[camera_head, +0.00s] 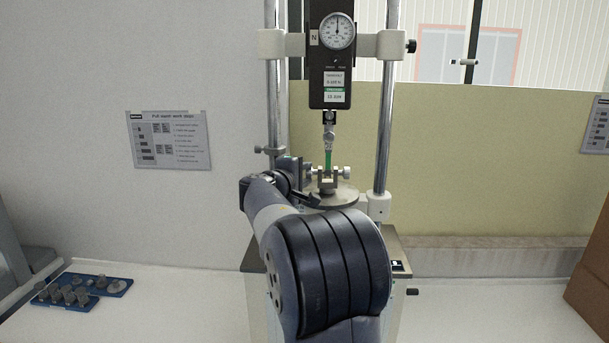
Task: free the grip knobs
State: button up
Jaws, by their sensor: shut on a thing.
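A test stand with two upright chrome columns holds a round dial gauge (338,31) on a black force meter (330,75). Below it a green strip (328,155) hangs from a small upper clamp (329,118) down into a lower grip (327,181) on a round plate (330,193). The right grip knob (346,172) stands out at the right side of the lower grip. My gripper (303,172) is at the left side of the lower grip, shut on the left grip knob (309,170). My wrist hides part of the fingers.
A blue tray (122,287) with several grey metal parts lies on the white bench at the left. A brown box (592,275) stands at the right edge. The column clamps (272,44) flank the meter. Bench to the right of the stand is clear.

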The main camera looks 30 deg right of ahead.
jog(key=shift+c, duration=1.2)
jog(key=shift+f, duration=0.1)
jog(key=shift+f+b, duration=0.1)
jog(key=shift+b, duration=0.4)
jog(key=shift+f+b, duration=0.2)
jog(key=shift+b, duration=1.45)
jog(key=t+h+b, duration=0.1)
jog(key=b, duration=0.5)
jog(key=m+h+b, duration=0.1)
jog(key=h+b, duration=0.1)
jog(key=b, duration=0.5)
jog(key=shift+f+m+t, duration=0.3)
jog(key=shift+t, duration=0.1)
jog(key=shift+r+h+b, duration=0.25)
jog(key=shift+h+b, duration=0.05)
jog(key=shift+b, duration=0.85)
